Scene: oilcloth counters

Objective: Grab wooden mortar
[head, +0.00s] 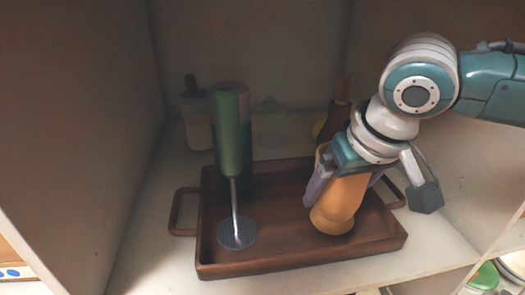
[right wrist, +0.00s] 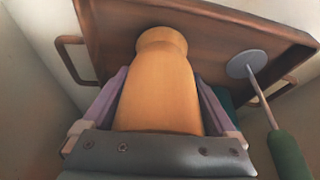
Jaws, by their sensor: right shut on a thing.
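The wooden mortar (head: 341,203) is an orange-tan, rounded piece with a narrower neck and a flared end. It is in the right part of the brown wooden tray (head: 290,262). My right gripper (head: 338,190) comes down from above and is shut on the mortar, with a finger on either side. In the right wrist view the mortar (right wrist: 158,85) fills the space between the two purple fingers of the gripper (right wrist: 160,105). I cannot tell whether the mortar touches the tray floor. My left gripper is not in view.
A green-handled masher (head: 229,130) with a grey disc stands in the tray's left part. Behind are a pale bottle with a dark top (head: 196,115) and a brown bottle (head: 340,108). Shelf walls close in on both sides. The tray's middle is clear.

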